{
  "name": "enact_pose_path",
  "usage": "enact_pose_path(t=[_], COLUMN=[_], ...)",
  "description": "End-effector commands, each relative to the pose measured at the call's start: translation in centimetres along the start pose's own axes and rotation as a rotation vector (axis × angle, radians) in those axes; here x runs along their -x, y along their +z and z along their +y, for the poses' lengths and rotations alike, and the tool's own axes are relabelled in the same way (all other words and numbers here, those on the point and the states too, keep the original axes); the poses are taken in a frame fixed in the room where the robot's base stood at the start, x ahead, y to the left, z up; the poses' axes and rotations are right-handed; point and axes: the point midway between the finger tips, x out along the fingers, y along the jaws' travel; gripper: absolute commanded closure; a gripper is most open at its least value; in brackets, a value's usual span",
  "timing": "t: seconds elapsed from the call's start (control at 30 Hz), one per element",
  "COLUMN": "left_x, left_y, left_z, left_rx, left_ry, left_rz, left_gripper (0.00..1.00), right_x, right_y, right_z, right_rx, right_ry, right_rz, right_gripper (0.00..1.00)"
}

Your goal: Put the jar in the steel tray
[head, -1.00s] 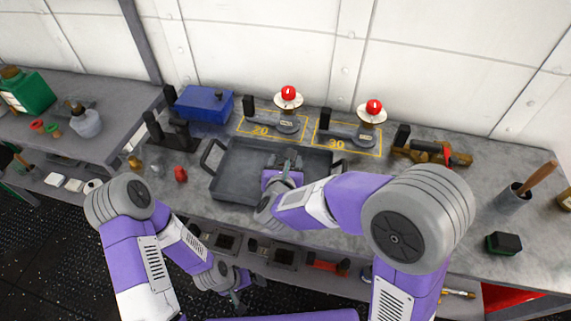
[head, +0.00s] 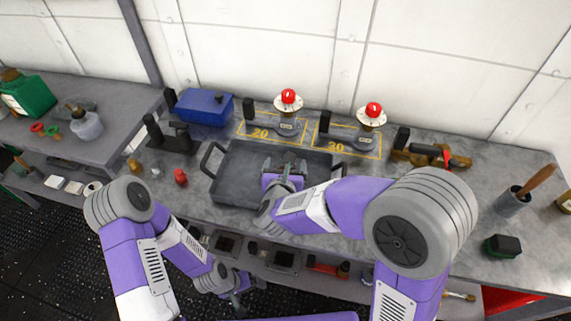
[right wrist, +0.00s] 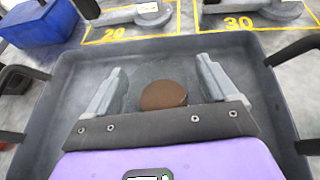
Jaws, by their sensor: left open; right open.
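The jar (right wrist: 163,95), with a round brown lid and what looks like a clear glass body, is inside the steel tray (right wrist: 55,110) in the right wrist view. The jar is hard to make out in the head view. The grey steel tray (head: 232,184) lies on the bench with a black handle at each end. My right gripper (head: 286,166) is over the tray, its fingers spread to either side of the jar with gaps; it also shows in the right wrist view (right wrist: 160,88). My left gripper (head: 238,302) is open and empty, low in front of the bench.
Two round stands with red knobs (head: 288,96) (head: 373,109) are behind the tray in yellow outlines marked 20 and 30. A blue box (head: 204,107) is at the back left. A red object (head: 180,177) is left of the tray.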

Motion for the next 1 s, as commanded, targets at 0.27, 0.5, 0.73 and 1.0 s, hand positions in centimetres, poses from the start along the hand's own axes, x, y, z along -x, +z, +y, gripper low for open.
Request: enact_pose_path(t=[0.27, 0.5, 0.73, 1.0], left_x=[1.1, 1.7, 1.8, 1.8], left_y=[0.1, 0.1, 0.1, 0.1], left_z=[0.4, 0.7, 0.7, 0.7], left_rx=[0.0, 0.0, 0.0, 0.0], left_ry=[0.0, 0.0, 0.0, 0.0], left_rz=[0.0, 0.0, 0.0, 0.0], left_gripper=[0.1, 0.1, 0.1, 0.1], right_x=[6.5, 10.4, 11.6, 11.5], right_y=[0.2, 0.1, 0.0, 0.0], right_z=[0.1, 0.1, 0.0, 0.0], right_rx=[0.001, 0.001, 0.001, 0.001], right_ry=[0.007, 0.006, 0.002, 0.002], right_rz=[-0.002, -0.001, -0.001, 0.0], right_gripper=[0.14, 0.14, 0.14, 0.14])
